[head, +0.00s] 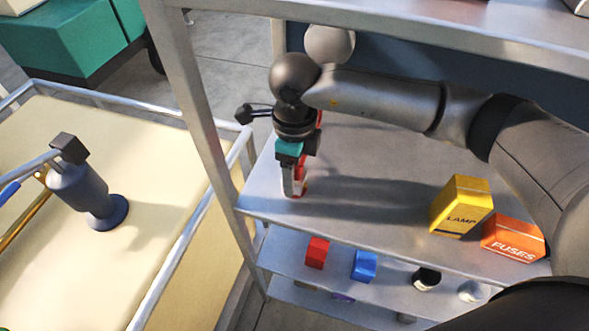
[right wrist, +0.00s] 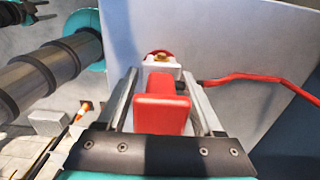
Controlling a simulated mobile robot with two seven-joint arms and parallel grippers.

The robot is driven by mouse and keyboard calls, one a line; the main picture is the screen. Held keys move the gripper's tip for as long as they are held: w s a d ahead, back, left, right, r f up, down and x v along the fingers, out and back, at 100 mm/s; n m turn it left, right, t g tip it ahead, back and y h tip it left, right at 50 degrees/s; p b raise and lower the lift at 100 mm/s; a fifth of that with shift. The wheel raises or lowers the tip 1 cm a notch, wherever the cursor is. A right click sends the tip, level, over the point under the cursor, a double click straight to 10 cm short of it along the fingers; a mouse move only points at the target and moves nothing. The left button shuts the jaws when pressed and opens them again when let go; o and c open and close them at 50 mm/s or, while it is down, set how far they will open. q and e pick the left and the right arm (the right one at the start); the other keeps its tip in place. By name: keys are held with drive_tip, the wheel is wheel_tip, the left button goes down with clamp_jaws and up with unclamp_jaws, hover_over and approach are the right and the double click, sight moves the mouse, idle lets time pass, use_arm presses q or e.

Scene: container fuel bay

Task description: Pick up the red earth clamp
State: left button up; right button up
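The red earth clamp (right wrist: 160,112) is between the two fingers of my right gripper (right wrist: 161,70), and both fingers lie against its sides. Its far end shows white and brass-coloured parts. A red cable (right wrist: 250,77) runs off to the right from beside it. In the head view my right gripper (head: 293,190) points down at the left end of the upper shelf, with a little red of the clamp showing at the fingers. I cannot tell whether the clamp touches the shelf. My left gripper is not seen in the head view.
A yellow LAMP box (head: 460,206) and an orange FUSES box (head: 513,238) stand at the right on the upper shelf (head: 370,205). Red (head: 317,252) and blue (head: 364,265) blocks sit on the shelf below. A shelf post (head: 190,95) and a railed cart (head: 150,205) are at the left.

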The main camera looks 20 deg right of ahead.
clamp_jaws()
idle(0.3)
drive_tip(key=shift+r, duration=0.15)
drive_tip(key=shift+w+r, duration=0.1)
drive_tip(key=shift+r, duration=0.4)
wheel_tip(320, 180, up, 2)
drive_tip(key=shift+r, duration=0.25)
drive_tip(key=s+a+b, duration=0.1)
drive_tip(key=s+a, duration=0.9)
drive_tip(key=s, duration=0.5)
drive_tip(key=shift+f, duration=0.1)
drive_tip(key=shift+r+p, duration=0.3)
drive_tip(key=shift+r, duration=0.35)
